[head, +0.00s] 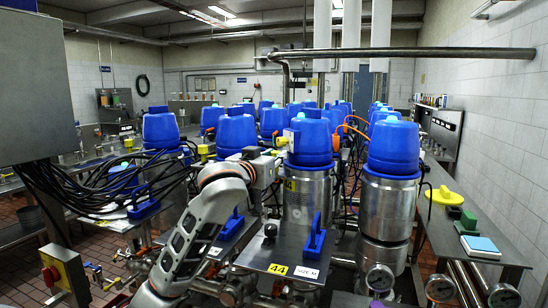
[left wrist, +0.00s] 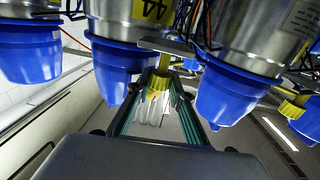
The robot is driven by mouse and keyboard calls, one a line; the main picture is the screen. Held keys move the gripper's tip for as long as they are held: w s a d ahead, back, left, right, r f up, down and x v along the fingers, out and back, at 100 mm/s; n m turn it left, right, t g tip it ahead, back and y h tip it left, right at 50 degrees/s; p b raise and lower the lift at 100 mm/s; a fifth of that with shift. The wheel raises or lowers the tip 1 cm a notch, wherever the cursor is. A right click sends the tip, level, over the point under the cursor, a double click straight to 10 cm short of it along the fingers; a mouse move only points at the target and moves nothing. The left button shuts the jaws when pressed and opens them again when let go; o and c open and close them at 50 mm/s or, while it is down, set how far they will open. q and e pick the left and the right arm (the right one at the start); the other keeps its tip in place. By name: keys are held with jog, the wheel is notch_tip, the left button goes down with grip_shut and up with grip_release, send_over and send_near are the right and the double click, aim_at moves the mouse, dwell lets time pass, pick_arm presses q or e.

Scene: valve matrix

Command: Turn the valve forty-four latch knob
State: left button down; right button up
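The valve forty-four (head: 310,142) has a blue cap on a steel body, with a yellow 44 plate (head: 278,268) on the panel in front. A yellow latch knob (left wrist: 158,83) shows in the left wrist view, below a yellow 44 label (left wrist: 153,10). My left gripper (left wrist: 160,92) has its two fingers on either side of the knob, with a narrow gap seeming to show at each side; I cannot tell if either finger touches. In the head view my left gripper (head: 273,165) is beside the valve, its tips partly hidden. My right gripper is not in view.
Other blue-capped valves stand close around, one at right (head: 394,148). Black cables (head: 95,185) hang at left. A steel pipe (head: 420,53) crosses above. A bench (head: 470,225) at right holds a yellow disc (head: 443,196). Gauges (head: 380,278) stand at the lower right.

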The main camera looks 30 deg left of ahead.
pick_arm(q)
jog(key=shift+a+m+h, duration=0.15)
jog(key=shift+m+h, duration=0.15)
jog(key=shift+h, duration=0.1)
jog(key=h, duration=0.1)
jog(key=m+h, duration=0.2)
jog(key=shift+a+h, duration=0.25)
jog(key=shift+h, duration=0.15)
jog(key=shift+w+a+r+m+g+h, duration=0.15)
jog(key=shift+m+g+h, duration=0.2)
jog(key=shift+m+h, duration=1.05)
jog(key=shift+s+a+f+m+g+h, duration=0.1)
jog(key=shift+m+g+h, duration=0.25)
jog(key=shift+m+h, duration=1.05)
jog(key=shift+w+a+r+m+g+h, duration=0.1)
jog(key=shift+m+g+h, duration=0.6)
jog(key=shift+h, duration=0.45)
jog(key=shift+w+a+f+m+g+h, duration=0.1)
jog(key=shift+m+g+h, duration=0.65)
jog(key=shift+h, duration=0.45)
jog(key=shift+w+r+m+g+h, duration=0.1)
jog(key=shift+m+g+h, duration=0.45)
jog(key=shift+g+h, duration=0.45)
jog(key=shift+m+g+h, duration=0.8)
jog(key=shift+g+h, duration=0.05)
jog(key=shift+f+m+g+h, duration=0.2)
jog(key=shift+m+g+h, duration=0.1)
jog(key=shift+g, duration=0.1)
